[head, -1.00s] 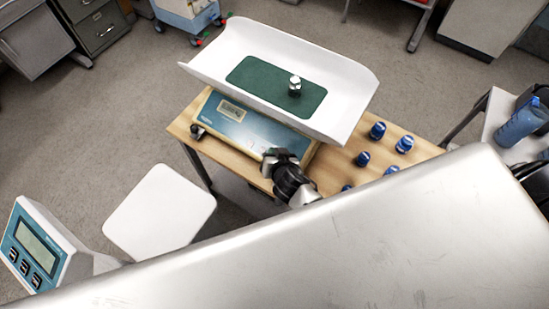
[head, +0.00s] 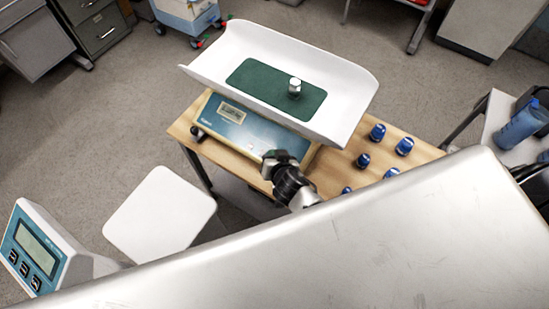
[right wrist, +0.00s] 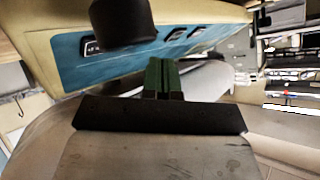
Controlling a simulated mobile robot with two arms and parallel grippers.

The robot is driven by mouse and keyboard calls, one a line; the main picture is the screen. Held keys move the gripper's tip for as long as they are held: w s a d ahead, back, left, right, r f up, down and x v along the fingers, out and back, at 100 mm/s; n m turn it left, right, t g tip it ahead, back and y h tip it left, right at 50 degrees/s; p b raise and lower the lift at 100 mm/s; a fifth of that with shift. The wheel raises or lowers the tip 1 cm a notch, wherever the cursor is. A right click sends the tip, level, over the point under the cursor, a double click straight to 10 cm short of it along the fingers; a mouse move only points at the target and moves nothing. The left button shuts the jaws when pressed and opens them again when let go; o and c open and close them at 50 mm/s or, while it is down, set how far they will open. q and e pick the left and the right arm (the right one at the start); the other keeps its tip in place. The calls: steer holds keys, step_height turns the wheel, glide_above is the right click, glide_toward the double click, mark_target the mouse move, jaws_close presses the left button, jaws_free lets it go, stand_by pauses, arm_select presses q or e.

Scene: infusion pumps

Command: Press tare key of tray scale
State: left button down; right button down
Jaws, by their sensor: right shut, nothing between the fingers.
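The tray scale has a white curved tray (head: 222,50) with a green mat (head: 260,82) and a small metal weight (head: 295,86) on it. Its blue front panel (head: 240,127) carries a small display (head: 232,112) and faces me. My right gripper (head: 270,156) is shut and empty, close to the right part of this panel; I cannot tell whether it touches. In the right wrist view, its green fingertips (right wrist: 161,76) are together just off the panel (right wrist: 120,62), which shows several dark keys (right wrist: 173,35). A dark cylinder hides part of the panel. Key labels are unreadable. My left gripper is not in view.
The scale stands on a wooden table (head: 335,172) with several blue-capped items (head: 377,132) at its right. Another scale with a display (head: 35,248) and a white plate (head: 160,215) are at lower left. My large pale body part covers the lower right.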

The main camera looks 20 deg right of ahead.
steer(key=shift+f, duration=0.1)
stand_by(0.8)
steer(key=shift+w+d+f+b, duration=0.1)
steer(key=shift+f+b, duration=0.2)
steer(key=shift+b, duration=0.05)
steer(key=shift+d+f+b, duration=0.15)
steer(key=shift+f+b, duration=0.15)
stand_by(0.5)
steer(key=shift+r, duration=0.1)
steer(key=shift+a+r+p, duration=0.25)
steer(key=shift+r+p, duration=0.35)
steer(key=shift+r, duration=0.1)
steer(key=r+p, duration=0.1)
steer(key=s+a+r+p, duration=0.1)
steer(key=r, duration=0.1)
steer(key=r+p, duration=0.1)
steer(key=shift+s+a+r+p, duration=0.2)
steer(key=shift+s+a+p, duration=0.1)
steer(key=shift+p, duration=0.1)
steer(key=shift+w, duration=0.1)
stand_by(0.3)
